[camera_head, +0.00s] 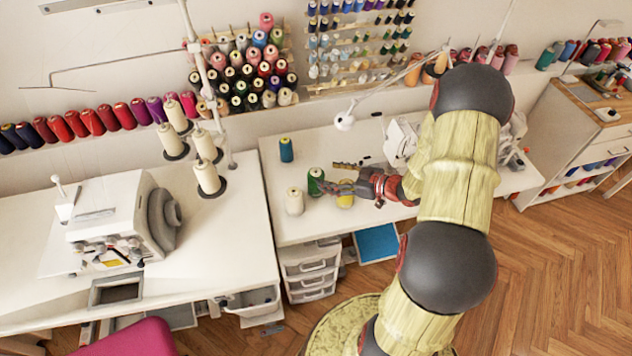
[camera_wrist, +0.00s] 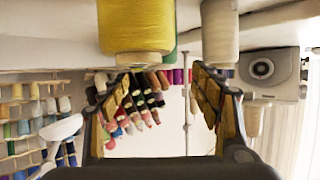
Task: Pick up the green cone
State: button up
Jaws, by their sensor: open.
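The green cone (camera_head: 316,181) stands upright on the white table, between a cream cone (camera_head: 294,201) and a yellow cone (camera_head: 345,201). My gripper (camera_head: 333,178) is open and empty, its fingers pointing left towards the green cone in the head view. The wrist view is upside down. There the yellow cone (camera_wrist: 136,25) stands in front and hides most of the green cone (camera_wrist: 177,42), leaving a thin green edge. The cream cone (camera_wrist: 219,32) is to the right. The fingers (camera_wrist: 160,88) are apart with nothing between them; I cannot tell whether they touch any cone.
A blue-teal cone (camera_head: 286,150) stands farther back on the same table (camera_head: 282,233). A sewing machine (camera_head: 120,222) and several cream cones are on the left table. Thread racks (camera_head: 245,65) line the wall. A white machine (camera_head: 400,142) stands behind my arm.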

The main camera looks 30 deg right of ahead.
aim_at(320, 173)
jog(key=b+x, duration=0.1)
jog(key=x, duration=0.2)
jog(key=b+x, duration=0.1)
jog(key=x, duration=0.2)
jog(key=shift+w+a+f, duration=0.1)
jog(key=shift+w+f, duration=0.15)
jog(key=shift+f, duration=0.15)
jog(key=shift+c, duration=0.7)
jog(key=c, duration=1.5)
grip_shut()
